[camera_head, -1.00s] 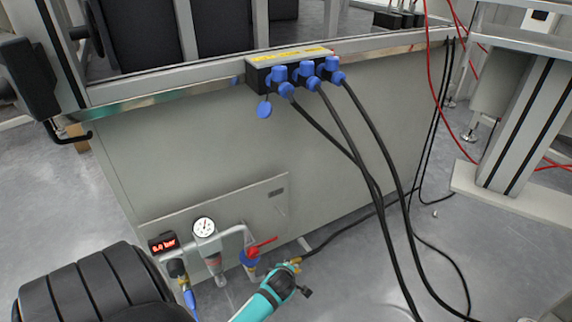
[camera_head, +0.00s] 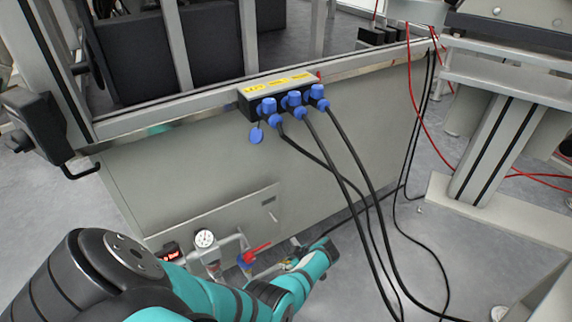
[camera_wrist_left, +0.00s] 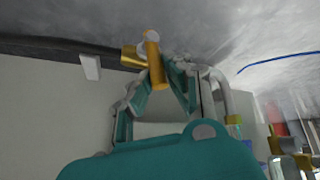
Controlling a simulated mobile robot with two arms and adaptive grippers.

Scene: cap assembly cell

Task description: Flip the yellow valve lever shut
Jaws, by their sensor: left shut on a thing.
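The yellow valve lever (camera_wrist_left: 153,55) shows in the left wrist view as a short yellow bar in front of a yellow valve body (camera_wrist_left: 131,57). My left gripper (camera_wrist_left: 164,76) has its two fingers on either side of the lever and is shut on it. In the head view, my left arm's teal links cover most of this spot. Only a small bit of the gripper and yellow valve area (camera_head: 290,263) shows there, low by the cabinet's foot. My right gripper is in neither view.
A red lever (camera_head: 257,250) on a blue valve, a round gauge (camera_head: 204,239) and a red-lit pressure display (camera_head: 170,254) sit close left of my gripper. Black cables (camera_head: 348,160) hang from a blue-plug socket box (camera_head: 290,92) to the floor at right.

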